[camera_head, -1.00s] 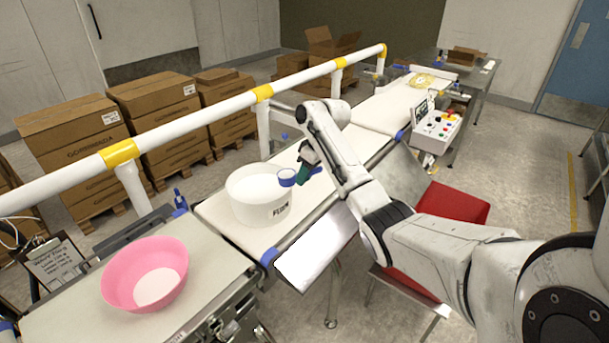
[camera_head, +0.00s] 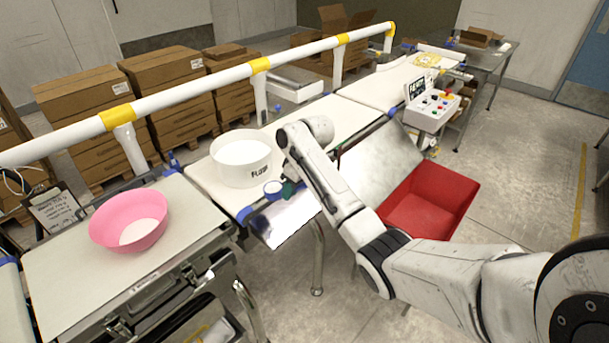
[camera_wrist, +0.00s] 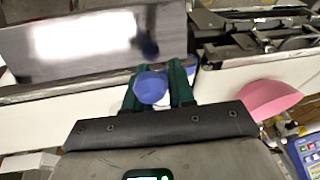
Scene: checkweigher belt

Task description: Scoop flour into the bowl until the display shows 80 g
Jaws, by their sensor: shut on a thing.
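The pink bowl (camera_head: 103,226) stands on the belt at left with some white flour in its bottom; its edge shows at the right of the wrist view (camera_wrist: 268,98). The white flour tub (camera_head: 243,176), marked with dark lettering, stands on the belt right of the bowl and holds white flour. My gripper (camera_head: 287,189) has green fingers shut on a blue scoop (camera_head: 273,187), in front of the tub at the belt's near edge. In the wrist view the blue scoop (camera_wrist: 151,88) sits between the fingers. A pale patch shows in the scoop; how much flour it holds is unclear.
A control box (camera_head: 430,111) with coloured buttons and a small screen stands at right; its reading is not legible. A red bin (camera_head: 428,203) sits below a sloped metal chute. A white rail (camera_head: 200,88) runs behind the belt, with stacked cartons (camera_head: 83,108) beyond.

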